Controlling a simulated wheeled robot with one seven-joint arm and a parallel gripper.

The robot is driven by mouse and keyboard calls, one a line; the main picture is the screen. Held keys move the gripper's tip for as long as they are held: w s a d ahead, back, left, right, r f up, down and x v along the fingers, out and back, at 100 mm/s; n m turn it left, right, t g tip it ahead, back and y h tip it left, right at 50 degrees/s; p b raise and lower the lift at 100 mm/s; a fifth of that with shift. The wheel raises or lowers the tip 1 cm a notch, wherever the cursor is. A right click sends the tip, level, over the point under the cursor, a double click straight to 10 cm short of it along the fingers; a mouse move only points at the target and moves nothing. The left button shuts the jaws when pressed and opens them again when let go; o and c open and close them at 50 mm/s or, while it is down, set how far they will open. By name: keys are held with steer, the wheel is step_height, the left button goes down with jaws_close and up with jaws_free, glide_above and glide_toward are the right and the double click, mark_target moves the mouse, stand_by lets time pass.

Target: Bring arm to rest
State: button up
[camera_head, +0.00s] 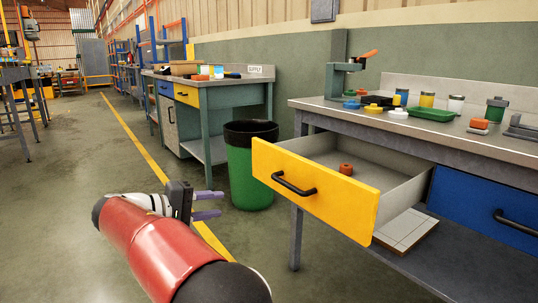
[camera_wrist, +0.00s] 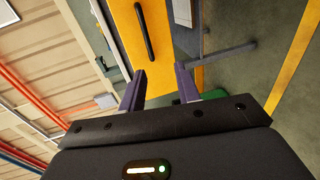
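My arm, with a red link, reaches forward at the lower left of the head view. My gripper (camera_head: 207,205) is at its end, its two purple fingers apart with nothing between them. It is in the air left of the open yellow drawer (camera_head: 312,196) and not touching it. In the wrist view my gripper (camera_wrist: 160,88) also shows open and empty, with the yellow drawer front (camera_wrist: 134,35) and its black handle (camera_wrist: 145,30) beyond the fingers. An orange-red part (camera_head: 346,169) lies inside the drawer.
The workbench (camera_head: 310,104) carries a green tray (camera_head: 431,115), a press (camera_head: 339,70) and several small containers. A blue drawer (camera_head: 485,208) is shut at the right. A green bin (camera_head: 250,172) stands behind my gripper. The floor (camera_head: 70,200) at left is clear.

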steer(key=s+d+m+g+y+p, duration=0.1)
steer(key=s+d+g+y, duration=0.25)
steer(key=d, duration=0.85)
steer(key=s+d+m+g+y, duration=0.15)
steer(key=s+d, duration=0.35)
steer(key=d, duration=0.7)
steer(key=s+d+f+m+y, duration=0.2)
steer(key=s+f+y, duration=0.1)
steer(key=s, duration=0.7)
steer(key=s+d+f+m+t+y+p, duration=0.1)
steer(key=s+d+f+m+y, duration=0.1)
steer(key=s, duration=0.7)
step_height(320, 180, down, 2)
steer(key=shift+s+d+f+m+t+y, duration=0.35)
steer(key=shift+d+y, duration=0.35)
steer(key=shift+y, duration=0.5)
steer(key=shift+d+r, duration=0.1)
steer(key=shift+r, duration=0.05)
